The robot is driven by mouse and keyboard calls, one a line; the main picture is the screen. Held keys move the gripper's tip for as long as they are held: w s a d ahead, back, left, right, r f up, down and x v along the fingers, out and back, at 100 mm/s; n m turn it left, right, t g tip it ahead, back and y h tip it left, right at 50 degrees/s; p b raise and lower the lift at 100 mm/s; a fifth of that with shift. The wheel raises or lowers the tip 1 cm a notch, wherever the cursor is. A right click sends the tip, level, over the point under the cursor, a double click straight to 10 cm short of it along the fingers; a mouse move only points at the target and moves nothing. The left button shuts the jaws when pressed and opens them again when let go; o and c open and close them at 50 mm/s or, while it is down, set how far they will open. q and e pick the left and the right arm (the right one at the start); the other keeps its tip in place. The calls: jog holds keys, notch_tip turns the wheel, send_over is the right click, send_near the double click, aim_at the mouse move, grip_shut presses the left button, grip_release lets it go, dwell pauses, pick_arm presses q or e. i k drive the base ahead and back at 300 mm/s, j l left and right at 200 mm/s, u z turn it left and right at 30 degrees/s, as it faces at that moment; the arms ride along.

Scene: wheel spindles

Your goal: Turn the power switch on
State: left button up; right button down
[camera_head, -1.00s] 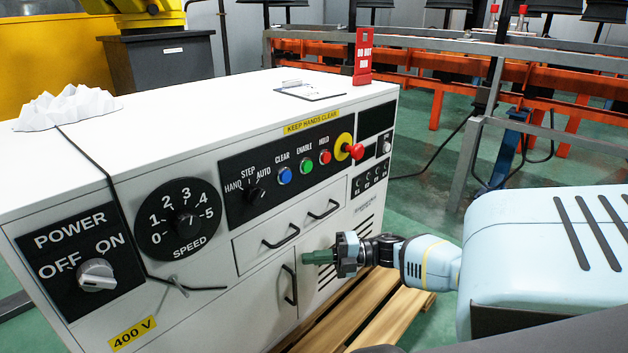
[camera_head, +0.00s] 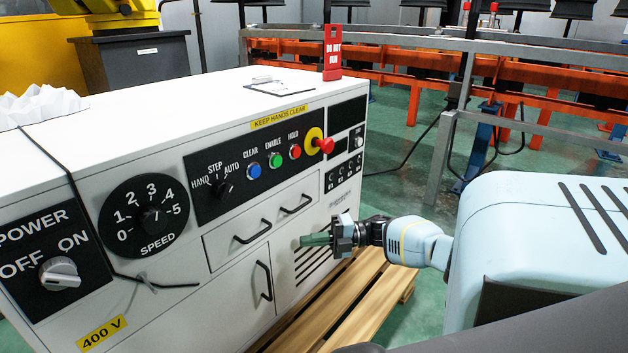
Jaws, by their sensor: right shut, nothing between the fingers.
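The power switch (camera_head: 60,273) is a grey rotary knob on a black panel (camera_head: 33,295) marked POWER, OFF and ON. It is on the front of a white cabinet (camera_head: 225,275), at the far left of the head view. I cannot tell for sure which mark the knob points to. My right gripper (camera_head: 315,240) has dark green fingers and is shut and empty. It is in front of the cabinet's right part, near the drawer handles and vents, well to the right of the knob. My left gripper is not in view.
A black cable (camera_head: 85,215) hangs over the cabinet front between the power panel and the speed dial (camera_head: 150,215). Coloured buttons, a selector and a red emergency knob (camera_head: 325,146) are farther right. Drawer and door handles stick out. A wooden pallet (camera_head: 345,300) lies below.

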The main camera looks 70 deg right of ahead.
aim_at(60, 273)
jog(key=k+l, duration=0.85)
